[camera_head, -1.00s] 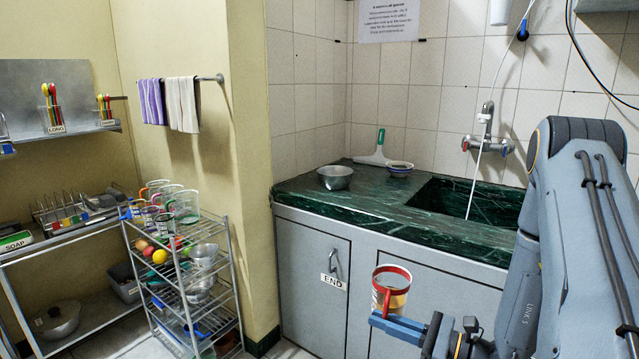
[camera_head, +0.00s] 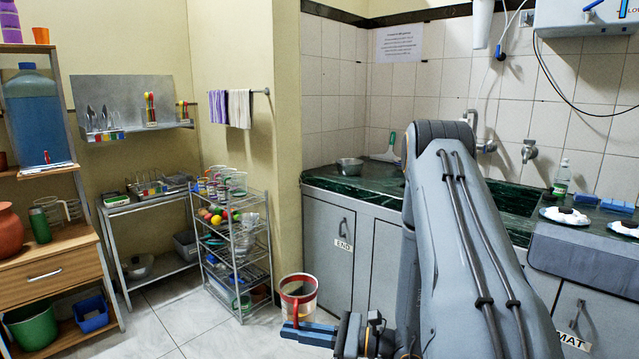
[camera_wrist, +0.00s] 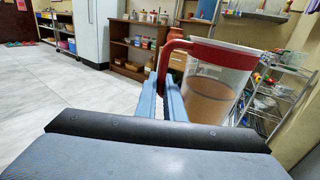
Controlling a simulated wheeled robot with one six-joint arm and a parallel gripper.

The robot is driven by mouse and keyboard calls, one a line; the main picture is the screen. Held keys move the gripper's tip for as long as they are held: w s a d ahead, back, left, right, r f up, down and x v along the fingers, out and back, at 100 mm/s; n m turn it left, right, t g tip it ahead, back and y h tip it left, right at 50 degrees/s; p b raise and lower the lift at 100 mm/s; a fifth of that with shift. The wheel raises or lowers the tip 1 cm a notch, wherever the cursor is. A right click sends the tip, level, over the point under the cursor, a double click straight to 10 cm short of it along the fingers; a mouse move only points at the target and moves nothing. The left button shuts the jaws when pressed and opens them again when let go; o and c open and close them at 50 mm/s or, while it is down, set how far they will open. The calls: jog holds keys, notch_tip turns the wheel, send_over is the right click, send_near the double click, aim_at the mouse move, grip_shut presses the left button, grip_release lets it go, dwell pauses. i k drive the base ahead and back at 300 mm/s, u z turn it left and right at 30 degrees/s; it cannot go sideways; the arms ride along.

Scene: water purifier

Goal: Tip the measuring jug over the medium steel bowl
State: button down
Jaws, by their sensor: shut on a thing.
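The measuring jug (camera_head: 302,303) is clear with a red rim and red handle. It is held upright in front of the counter, and the wrist view shows brownish liquid inside it (camera_wrist: 208,98). My gripper (camera_head: 300,331) is shut on its red handle; in the wrist view the blue fingers (camera_wrist: 165,88) close on the handle. A steel bowl (camera_head: 350,167) stands on the green counter, beyond the jug and well apart from it. I cannot tell from the pictures whether it is the medium one.
The green marble counter (camera_head: 355,186) runs along the tiled wall; my arm hides part of its sink. A wire rack (camera_head: 238,260) with cups, fruit and steel vessels stands left of the counter. A wooden shelf (camera_head: 50,262) is at far left. The floor (camera_head: 165,322) between is clear.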

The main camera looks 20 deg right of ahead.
aim_at(345, 166)
jog(key=z, duration=0.8)
jog(key=i, duration=1.9)
jog(key=u, duration=0.55)
